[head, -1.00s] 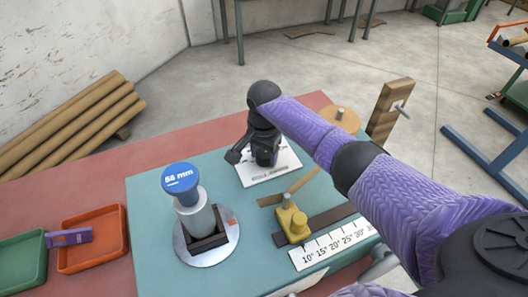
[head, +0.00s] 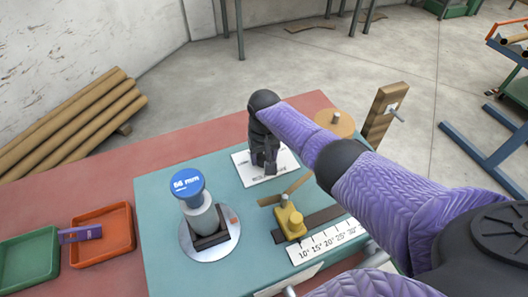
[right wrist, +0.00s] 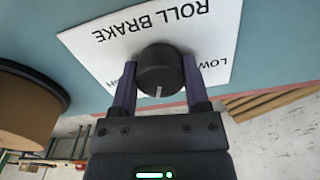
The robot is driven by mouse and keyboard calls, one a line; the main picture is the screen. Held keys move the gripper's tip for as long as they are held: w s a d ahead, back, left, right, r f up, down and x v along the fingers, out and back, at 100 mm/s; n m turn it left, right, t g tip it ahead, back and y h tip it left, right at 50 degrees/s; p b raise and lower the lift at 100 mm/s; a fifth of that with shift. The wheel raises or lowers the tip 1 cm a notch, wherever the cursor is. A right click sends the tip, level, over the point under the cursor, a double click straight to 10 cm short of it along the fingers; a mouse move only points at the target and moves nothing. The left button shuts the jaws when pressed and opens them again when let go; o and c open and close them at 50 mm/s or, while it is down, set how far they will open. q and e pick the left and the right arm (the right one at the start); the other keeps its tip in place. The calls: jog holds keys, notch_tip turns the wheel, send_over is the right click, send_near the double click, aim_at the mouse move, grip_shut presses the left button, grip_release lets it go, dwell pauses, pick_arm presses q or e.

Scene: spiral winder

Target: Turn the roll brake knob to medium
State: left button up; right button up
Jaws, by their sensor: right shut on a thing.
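The black roll brake knob (right wrist: 160,68) sits on a white label plate (right wrist: 100,38), which also shows in the head view (head: 246,172). My right gripper (right wrist: 159,78) is shut on the knob, one finger on each side. In the head view my right gripper (head: 265,165) hides the knob. The knob's white mark points down in the right wrist view, between LOW on the right and a partly hidden word ending in H on the left. Any wording below the mark is hidden by my gripper. My left gripper is not in view.
A blue-topped 56 mm post (head: 188,184) stands left of the plate. A yellow block (head: 289,222) and an angle scale (head: 322,240) lie in front.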

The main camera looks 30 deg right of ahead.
jog(key=shift+n, duration=1.7)
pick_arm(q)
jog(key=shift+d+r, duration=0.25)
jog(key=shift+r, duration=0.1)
pick_arm(e)
jog(key=shift+n, duration=0.4)
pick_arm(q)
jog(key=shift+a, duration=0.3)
pick_arm(e)
jog(key=shift+w, duration=0.1)
